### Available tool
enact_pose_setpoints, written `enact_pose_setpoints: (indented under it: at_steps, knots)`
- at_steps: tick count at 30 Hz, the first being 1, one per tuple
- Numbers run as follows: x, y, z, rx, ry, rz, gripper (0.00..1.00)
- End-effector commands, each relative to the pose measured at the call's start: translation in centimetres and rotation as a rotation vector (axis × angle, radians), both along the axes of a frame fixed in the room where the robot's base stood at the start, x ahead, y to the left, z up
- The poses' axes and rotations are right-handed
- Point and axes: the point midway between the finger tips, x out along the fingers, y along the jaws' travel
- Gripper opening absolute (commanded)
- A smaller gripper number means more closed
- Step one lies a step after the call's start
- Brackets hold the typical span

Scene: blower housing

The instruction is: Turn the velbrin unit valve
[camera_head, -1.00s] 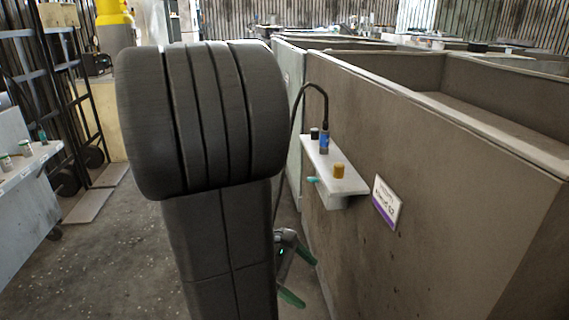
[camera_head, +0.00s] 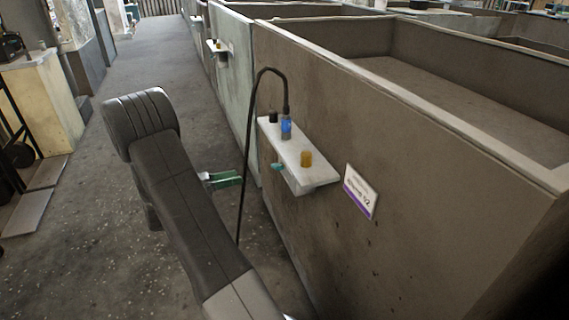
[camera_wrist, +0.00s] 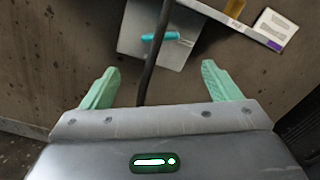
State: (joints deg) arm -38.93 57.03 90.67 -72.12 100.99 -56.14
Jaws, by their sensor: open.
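A small teal valve handle (camera_head: 278,166) sits under the front of a pale shelf unit (camera_head: 300,160) on the brown tank wall. In the wrist view the teal handle (camera_wrist: 160,36) lies across a grey plate, ahead of and roughly centred between my fingers. My gripper (camera_wrist: 160,67) is open, its two green fingers apart and empty. In the head view my gripper (camera_head: 228,180) is left of the shelf, apart from the handle. A black hose (camera_wrist: 152,60) crosses in front of the handle, running between the fingers in the picture.
On the shelf stand an orange-yellow knob (camera_head: 306,158), a blue fitting (camera_head: 286,128) joined to the hose, and a black cap (camera_head: 273,117). A white label with a purple stripe (camera_head: 360,190) is on the wall. The floor (camera_head: 75,260) at left is open.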

Motion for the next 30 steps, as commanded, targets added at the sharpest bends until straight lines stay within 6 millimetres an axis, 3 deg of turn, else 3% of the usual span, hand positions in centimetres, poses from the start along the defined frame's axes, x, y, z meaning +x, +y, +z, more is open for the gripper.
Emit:
enact_pose_setpoints:
  at_steps: [5, 18, 24, 30]
  knots:
    - [0.6, -1.7, -0.2, -0.002, 0.001, -0.003, 0.84]
    - [3.3, -10.2, -0.3, 0.000, -0.001, -0.004, 0.84]
    - [4.0, -12.4, -0.2, 0.001, 0.000, -0.003, 0.84]
    - [4.2, -13.0, 0.0, -0.001, 0.001, -0.001, 0.84]
